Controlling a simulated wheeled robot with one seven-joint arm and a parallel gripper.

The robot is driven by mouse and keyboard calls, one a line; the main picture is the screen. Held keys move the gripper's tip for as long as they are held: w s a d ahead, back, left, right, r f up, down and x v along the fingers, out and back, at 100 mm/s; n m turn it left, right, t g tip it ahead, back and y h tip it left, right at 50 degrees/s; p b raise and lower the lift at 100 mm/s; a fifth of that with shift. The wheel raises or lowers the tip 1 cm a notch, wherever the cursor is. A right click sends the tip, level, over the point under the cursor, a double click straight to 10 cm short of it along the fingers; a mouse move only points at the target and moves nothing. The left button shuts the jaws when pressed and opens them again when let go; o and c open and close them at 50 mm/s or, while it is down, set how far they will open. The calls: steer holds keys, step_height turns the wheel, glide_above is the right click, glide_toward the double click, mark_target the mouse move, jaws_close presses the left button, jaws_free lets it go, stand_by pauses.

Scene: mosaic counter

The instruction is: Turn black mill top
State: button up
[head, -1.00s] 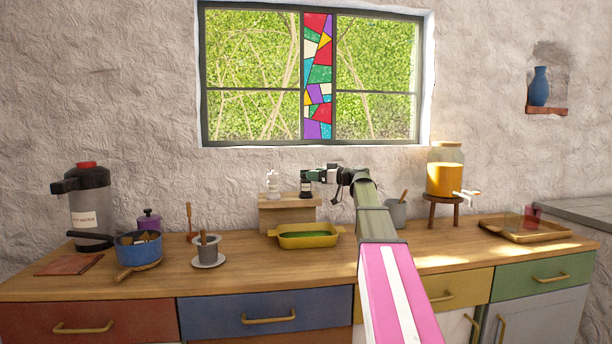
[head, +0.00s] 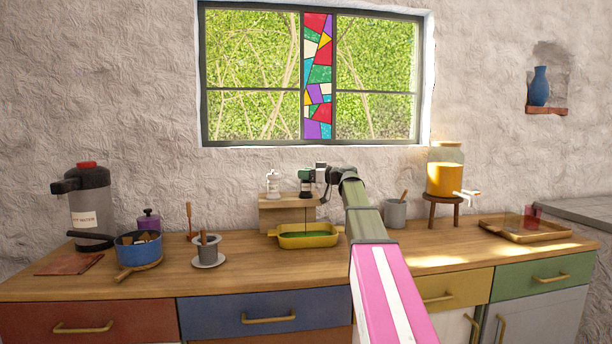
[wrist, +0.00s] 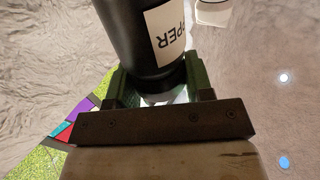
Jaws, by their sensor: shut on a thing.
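The black mill (head: 306,188) is upright at the wooden shelf, above the yellow dish (head: 325,240). In the wrist view its dark body (wrist: 125,30) carries a pale label, partly readable as "PPER". My gripper (head: 308,174) comes in from the right at the mill's top. In the wrist view my gripper (wrist: 160,88) has its green fingers on both sides of the mill's end and is shut on it. A thin dark streak runs down from below the mill toward the dish. The fingers hide part of the mill top.
A white mill (head: 273,185) stands close to the left on the wooden shelf (head: 285,216). A grey mug (head: 395,214) and a juice dispenser (head: 445,178) are to the right. Bare counter lies in front of the dish.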

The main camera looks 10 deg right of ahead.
steer(key=shift+s+m+t+h, duration=0.15)
steer(key=shift+m+t+h, duration=0.65)
steer(key=shift+t, duration=0.2)
steer(key=shift+m+t+h, duration=0.9)
steer(key=shift+t+h, duration=0.1)
steer(key=o, duration=0.9)
steer(key=shift+o, duration=0.2)
steer(key=v, duration=1)
steer(key=shift+d, duration=0.3)
steer(key=shift+s, duration=0.1)
